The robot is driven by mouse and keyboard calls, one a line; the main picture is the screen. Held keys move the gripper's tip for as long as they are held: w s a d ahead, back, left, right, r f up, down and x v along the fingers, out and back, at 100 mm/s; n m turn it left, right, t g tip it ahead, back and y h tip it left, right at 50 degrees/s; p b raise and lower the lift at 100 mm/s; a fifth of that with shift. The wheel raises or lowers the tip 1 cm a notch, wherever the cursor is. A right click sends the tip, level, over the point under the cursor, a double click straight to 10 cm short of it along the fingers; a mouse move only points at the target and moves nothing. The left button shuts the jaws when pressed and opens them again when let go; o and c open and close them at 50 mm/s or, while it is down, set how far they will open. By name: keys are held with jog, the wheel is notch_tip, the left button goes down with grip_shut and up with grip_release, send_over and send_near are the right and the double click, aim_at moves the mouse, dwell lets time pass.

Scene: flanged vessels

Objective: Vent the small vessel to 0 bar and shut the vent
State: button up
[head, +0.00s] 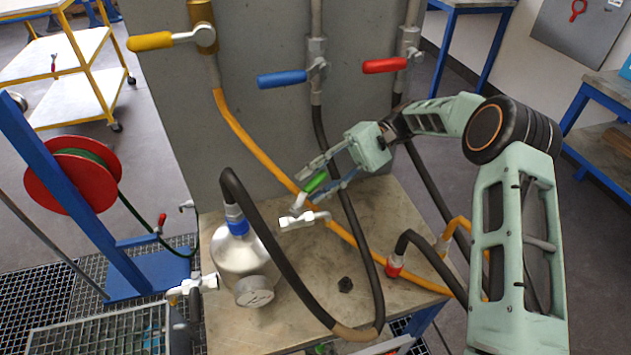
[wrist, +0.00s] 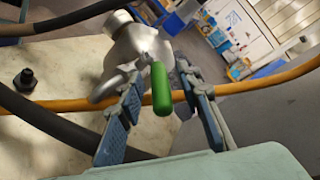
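The small silver vessel (head: 242,256) stands on the bench with a blue collar (head: 236,222) on top and a hose attached. A round gauge (head: 254,291) faces forward at its base; its reading is too small to tell. A valve with a green handle (head: 316,183) and a silver body (head: 303,220) sits right of the vessel; its joint to the vessel is not clear. My gripper (head: 312,180) is at this handle. In the wrist view the green handle (wrist: 161,88) lies between the open fingers, with gaps on both sides, in front of the silver body (wrist: 142,48).
Yellow (head: 150,41), blue (head: 282,79) and red (head: 384,66) lever valves are on the grey panel behind. A yellow hose (head: 250,145) and dark hoses cross near my gripper. A black knob (head: 345,285) is on the bench (head: 400,311). Another silver valve (head: 193,285) is left of the gauge.

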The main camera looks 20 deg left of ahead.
jog(key=shift+w, duration=0.1)
jog(key=shift+v, duration=3.75)
jog(key=shift+c, duration=0.3)
